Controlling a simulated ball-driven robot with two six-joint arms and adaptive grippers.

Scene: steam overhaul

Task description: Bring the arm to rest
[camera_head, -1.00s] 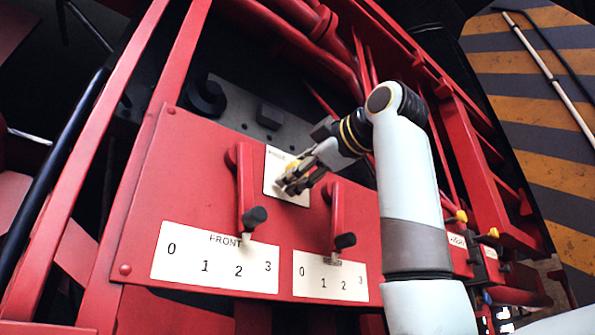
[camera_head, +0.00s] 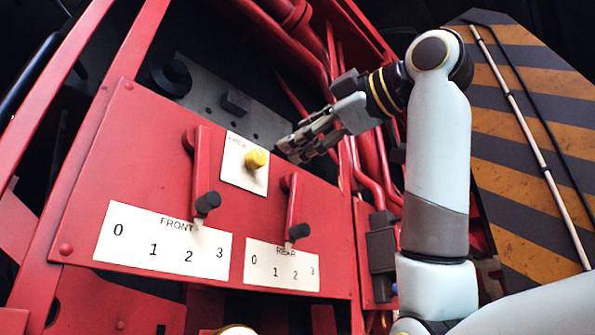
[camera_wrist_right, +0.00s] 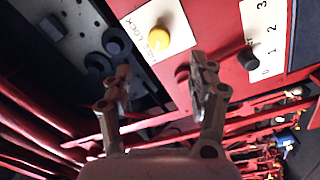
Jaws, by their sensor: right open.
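My right arm (camera_head: 436,150) comes in from the lower right, bent at the elbow. My right gripper (camera_head: 290,150) is open and empty, a little to the right of a yellow knob (camera_head: 256,158) on a white plate, and apart from it. In the right wrist view the two fingers (camera_wrist_right: 160,85) stand apart with nothing between them, and the yellow knob (camera_wrist_right: 159,38) shows beyond them. My left gripper is not in view.
A red panel (camera_head: 110,160) carries a FRONT lever (camera_head: 201,175) and a REAR lever (camera_head: 292,205) with black knobs over number scales. Red pipes and frame bars lie close behind the gripper. A striped floor (camera_head: 530,150) with a long pole is at the right.

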